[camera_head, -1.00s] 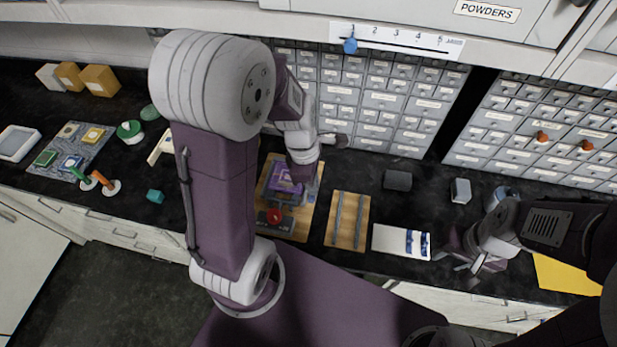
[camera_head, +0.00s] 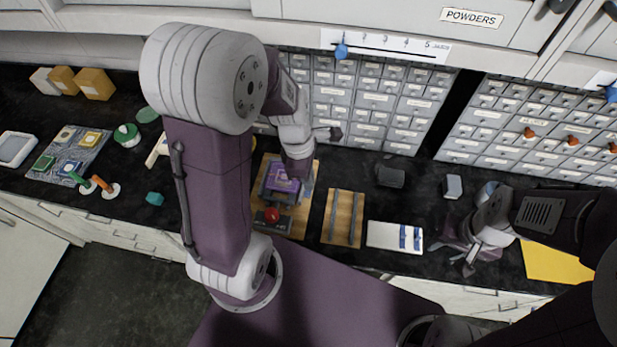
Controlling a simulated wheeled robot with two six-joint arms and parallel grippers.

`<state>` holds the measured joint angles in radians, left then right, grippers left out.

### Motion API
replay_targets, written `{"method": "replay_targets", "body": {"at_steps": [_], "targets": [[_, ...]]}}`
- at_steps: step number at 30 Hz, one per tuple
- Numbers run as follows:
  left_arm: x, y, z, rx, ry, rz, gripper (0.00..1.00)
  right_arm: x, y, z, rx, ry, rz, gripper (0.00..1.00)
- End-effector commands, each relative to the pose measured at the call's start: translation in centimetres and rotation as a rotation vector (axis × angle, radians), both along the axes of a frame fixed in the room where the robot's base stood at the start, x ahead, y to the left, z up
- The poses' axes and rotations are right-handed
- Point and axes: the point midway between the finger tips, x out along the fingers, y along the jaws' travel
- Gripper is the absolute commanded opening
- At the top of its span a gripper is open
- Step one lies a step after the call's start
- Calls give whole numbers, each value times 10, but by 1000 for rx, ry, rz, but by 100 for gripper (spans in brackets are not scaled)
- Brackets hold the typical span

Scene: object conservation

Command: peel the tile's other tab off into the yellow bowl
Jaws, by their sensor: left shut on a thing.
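A purple tile (camera_head: 282,179) sits in a dark grey holder with a red knob (camera_head: 271,214), on a wooden board (camera_head: 300,226). My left gripper (camera_head: 297,180) reaches down at the tile's right side. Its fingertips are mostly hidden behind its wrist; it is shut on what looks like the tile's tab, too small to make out. A sliver of yellow (camera_head: 253,143) shows beside my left arm; it may be the yellow bowl, mostly hidden behind the arm. My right gripper (camera_head: 459,258) is open and empty at the counter's right, away from the tile.
A wooden board with two rails (camera_head: 344,218) and a white board with blue strips (camera_head: 385,235) lie right of the tile. Dark and pale blocks (camera_head: 390,176) stand behind. A yellow sheet (camera_head: 552,263) lies far right. Drawer cabinets (camera_head: 370,100) close off the back.

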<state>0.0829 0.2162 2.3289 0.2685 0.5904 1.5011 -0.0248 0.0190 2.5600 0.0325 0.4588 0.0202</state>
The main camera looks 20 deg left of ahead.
Motion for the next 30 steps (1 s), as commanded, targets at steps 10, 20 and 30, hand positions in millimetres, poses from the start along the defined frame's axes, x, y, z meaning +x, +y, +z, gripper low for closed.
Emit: {"method": "replay_targets", "body": {"at_steps": [10, 20, 30], "targets": [[0, 0, 14, 0, 0, 0, 0, 0, 0, 15, 0, 0, 0, 36], [0, 0, 24, 0, 0, 0, 0, 0, 0, 26, 0, 0, 0, 36], [0, 0, 23, 0, 0, 0, 0, 0, 0, 25, 0, 0, 0, 36]]}}
